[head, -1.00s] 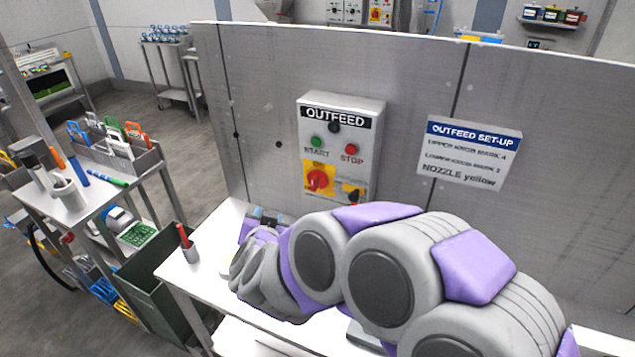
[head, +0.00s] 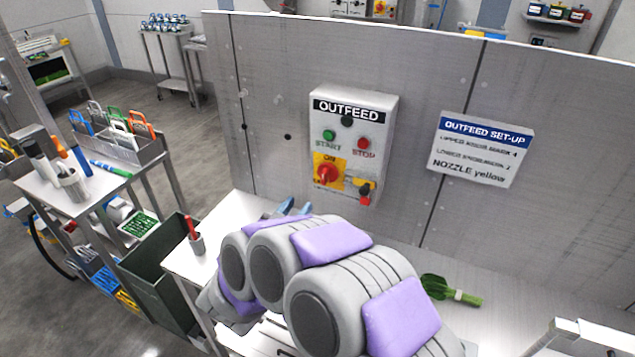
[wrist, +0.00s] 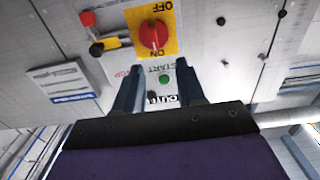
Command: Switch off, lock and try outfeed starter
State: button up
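The grey OUTFEED starter box (head: 385,112) is on the metal panel, with a green START button (head: 329,135), a red STOP button (head: 363,143) and a red rotary switch (head: 326,174) on a yellow ON/OFF plate. A small red and black part (head: 365,190) is beside the plate, lower right. My gripper (wrist: 160,68) is open and empty, facing the box, fingertips apart from the switch. In the head view the fingers (head: 294,207) show below the box.
A tray of coloured padlock-like items (head: 150,149) stands on the cart at left. A set-up sign (head: 482,150) is right of the box.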

aim_at(323, 179)
jog(key=x, duration=0.4)
jog(key=b+x, duration=0.1)
jog(key=x, duration=0.3)
jog(key=d+b+x, duration=0.1)
jog(key=x, duration=0.3)
jog(key=shift+s, duration=0.25)
jog(key=shift+w+a, duration=0.3)
jog(key=shift+a, duration=0.15)
jog(key=shift+d, duration=0.65)
jog(key=shift+d+r, duration=0.1)
jog(key=shift+d, duration=0.15)
jog(key=shift+c, duration=1.6)
jog(key=shift+a, duration=0.45)
grip_shut()
jog(key=shift+d, duration=0.1)
